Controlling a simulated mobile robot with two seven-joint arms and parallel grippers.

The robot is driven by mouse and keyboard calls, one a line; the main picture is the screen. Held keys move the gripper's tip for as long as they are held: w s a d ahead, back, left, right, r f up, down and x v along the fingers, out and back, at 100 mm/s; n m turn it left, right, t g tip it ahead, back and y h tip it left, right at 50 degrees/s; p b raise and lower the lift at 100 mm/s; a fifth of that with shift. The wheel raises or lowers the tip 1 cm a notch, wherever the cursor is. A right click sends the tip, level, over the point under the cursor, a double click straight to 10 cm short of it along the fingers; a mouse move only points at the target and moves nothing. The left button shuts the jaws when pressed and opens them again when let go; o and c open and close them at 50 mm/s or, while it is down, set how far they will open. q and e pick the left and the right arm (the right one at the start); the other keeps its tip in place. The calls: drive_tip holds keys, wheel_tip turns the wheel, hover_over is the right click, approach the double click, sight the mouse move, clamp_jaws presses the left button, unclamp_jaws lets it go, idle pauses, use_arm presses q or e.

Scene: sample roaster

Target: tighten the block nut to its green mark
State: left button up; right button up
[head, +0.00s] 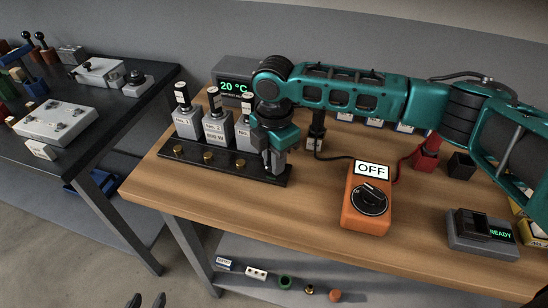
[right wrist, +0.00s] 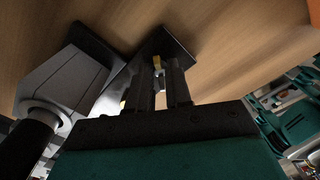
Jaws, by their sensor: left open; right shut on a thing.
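A black block rail (head: 225,168) on the wooden bench carries several grey units, with brass nuts (head: 208,157) along its front. My right gripper (head: 273,162) reaches down over the rail's right end and is shut on a small part there. In the right wrist view a small brass nut (right wrist: 157,62) with a pale piece shows between the fingers (right wrist: 162,80); the fingers hide most of it. I cannot make out a green mark. My left gripper (head: 147,300) is open and empty at the bottom left edge, low and away from the bench.
An orange switch box (head: 367,208) reads OFF. A dark device (head: 482,234) reads READY, and a display (head: 234,92) behind the units reads 20 °C. A red object (head: 427,155) stands right. A dark table (head: 70,125) stands left, and a lower shelf holds small parts. The bench front is clear.

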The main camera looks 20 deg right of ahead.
drive_tip(key=shift+m, duration=0.3)
clamp_jaws()
drive_tip(key=m, duration=0.2)
drive_tip(key=shift+m, duration=0.4)
drive_tip(key=m, duration=0.3)
drive_tip(key=shift+m, duration=0.3)
drive_tip(key=m, duration=1.2)
drive_tip(key=shift+m, duration=0.4)
drive_tip(key=m, duration=0.6)
drive_tip(key=shift+m, duration=0.4)
drive_tip(key=o, duration=0.8)
unclamp_jaws()
